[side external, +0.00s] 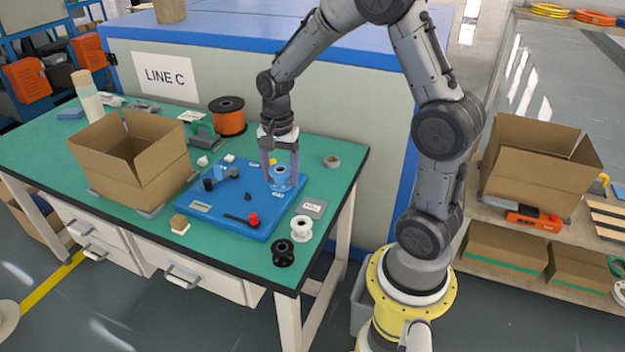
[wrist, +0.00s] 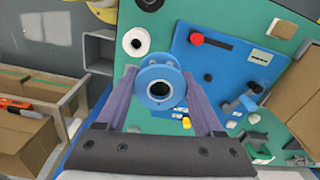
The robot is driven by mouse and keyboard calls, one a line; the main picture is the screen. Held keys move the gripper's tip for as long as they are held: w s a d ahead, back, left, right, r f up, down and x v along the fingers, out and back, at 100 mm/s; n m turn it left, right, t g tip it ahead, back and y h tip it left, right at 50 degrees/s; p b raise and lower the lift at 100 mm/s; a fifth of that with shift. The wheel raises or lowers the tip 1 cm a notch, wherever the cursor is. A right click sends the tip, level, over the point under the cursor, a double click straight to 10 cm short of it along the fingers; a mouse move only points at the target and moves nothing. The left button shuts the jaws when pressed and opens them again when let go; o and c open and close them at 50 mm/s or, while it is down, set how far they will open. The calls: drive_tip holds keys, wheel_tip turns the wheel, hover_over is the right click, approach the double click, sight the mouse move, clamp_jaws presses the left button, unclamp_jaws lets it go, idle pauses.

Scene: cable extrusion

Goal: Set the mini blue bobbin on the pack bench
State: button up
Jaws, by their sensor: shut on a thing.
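The mini blue bobbin (side external: 281,183) is between the fingers of my gripper (side external: 281,174), over the right part of the blue fixture board. In the wrist view, the bobbin (wrist: 160,74) shows its round flange and dark centre hole, with the fingertips (wrist: 160,84) closed on its two sides. The frames do not clearly show whether its underside touches the board. The green-topped bench (side external: 345,170) carries the board. A wooden bench (side external: 472,200) stands at the right with an open carton on it. No label shows which is the pack bench.
The blue board (side external: 220,208) holds a red-knobbed lever (side external: 252,219) and small pegs. A white spool (side external: 301,228), a black spool (side external: 283,252), an orange cable reel (side external: 228,117) and an open carton (side external: 130,160) stand on the green bench. The right bench's open carton (side external: 540,165) takes up much room.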

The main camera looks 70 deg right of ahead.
drive_tip(key=s+d+f+m, duration=0.2)
drive_tip(key=s+d, duration=1)
drive_tip(key=s, duration=0.1)
hover_over(327, 183)
drive_tip(key=f, duration=0.9)
drive_tip(key=shift+s+a+f, duration=0.1)
drive_tip(key=shift+s+a, duration=0.15)
drive_tip(key=shift+s, duration=0.1)
drive_tip(key=shift+w+d+f, duration=0.35)
drive_tip(key=shift+f, duration=1.7)
drive_tip(key=shift+f, duration=0.15)
drive_tip(key=o, duration=1.4)
drive_tip(key=shift+c, duration=0.2)
